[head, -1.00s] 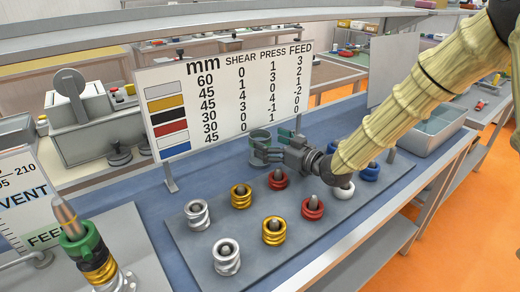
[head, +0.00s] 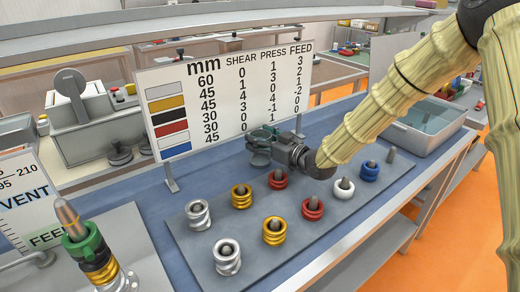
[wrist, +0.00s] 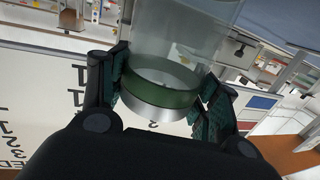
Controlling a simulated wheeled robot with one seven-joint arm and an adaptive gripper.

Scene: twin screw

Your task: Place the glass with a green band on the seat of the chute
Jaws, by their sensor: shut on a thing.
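The clear glass with a green band (wrist: 160,96) is between the two dark finger pads of my gripper (wrist: 165,85) in the wrist view. Its green band and pale base ring show clearly; its clear wall runs toward the top edge. In the head view my gripper (head: 264,146) is shut on the glass, in front of the sign's lower right corner and beyond the grey peg plate. There the glass is small and partly hidden by the fingers. I cannot make out the seat of the chute for certain in either view.
A grey plate (head: 215,228) holds several pegs with white, yellow, red and blue coils. A number sign (head: 225,95) stands behind it. At lower left stands a stacked green, black and yellow post (head: 85,245). A grey basin (head: 425,125) is at right.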

